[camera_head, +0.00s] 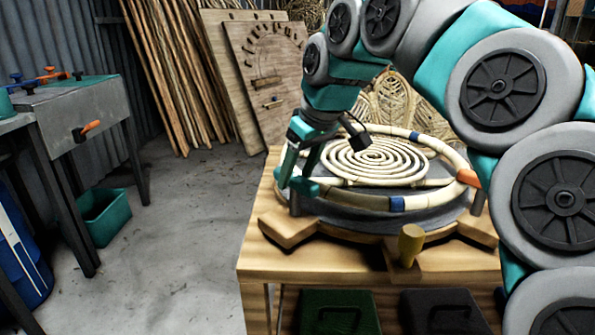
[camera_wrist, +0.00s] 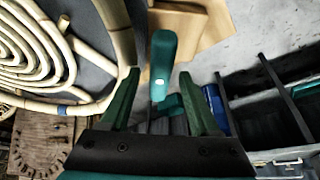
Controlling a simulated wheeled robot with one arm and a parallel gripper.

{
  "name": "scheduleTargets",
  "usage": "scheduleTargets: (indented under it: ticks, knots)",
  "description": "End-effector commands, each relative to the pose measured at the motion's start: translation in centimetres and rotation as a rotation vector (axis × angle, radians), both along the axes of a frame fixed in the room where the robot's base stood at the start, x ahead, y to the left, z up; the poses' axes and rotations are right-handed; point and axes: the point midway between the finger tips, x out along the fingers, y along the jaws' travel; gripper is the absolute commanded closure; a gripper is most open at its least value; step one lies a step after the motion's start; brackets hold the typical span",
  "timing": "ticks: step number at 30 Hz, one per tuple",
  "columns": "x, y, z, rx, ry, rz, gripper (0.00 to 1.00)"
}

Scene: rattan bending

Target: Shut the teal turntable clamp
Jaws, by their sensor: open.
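The teal turntable clamp (camera_head: 304,187) sits at the left edge of the round grey turntable (camera_head: 440,216), beside the rattan ring. In the wrist view its teal handle (camera_wrist: 163,50) lies between my fingers, with a pale dot on it. My gripper (camera_head: 296,178) is open over the clamp from above. In the wrist view my gripper (camera_wrist: 158,74) has one finger on each side of the handle, with gaps showing. A pale rattan coil (camera_head: 375,160) lies inside the ring on the turntable. My fingers partly hide the clamp in the head view.
An orange clamp (camera_head: 468,178) stands at the turntable's right edge. A workbench (camera_head: 85,100) and teal bin (camera_head: 104,216) stand left. The floor between is clear.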

Motion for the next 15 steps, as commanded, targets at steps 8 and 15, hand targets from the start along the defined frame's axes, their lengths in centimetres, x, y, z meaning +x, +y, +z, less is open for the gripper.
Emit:
scheduleTargets:
  ticks: [8, 15]
  knots:
    - [0.06, 0.07, -0.29, -0.001, 0.001, 0.000, 0.38]
    - [0.04, 0.06, -0.27, -0.001, 0.001, 0.000, 0.58]
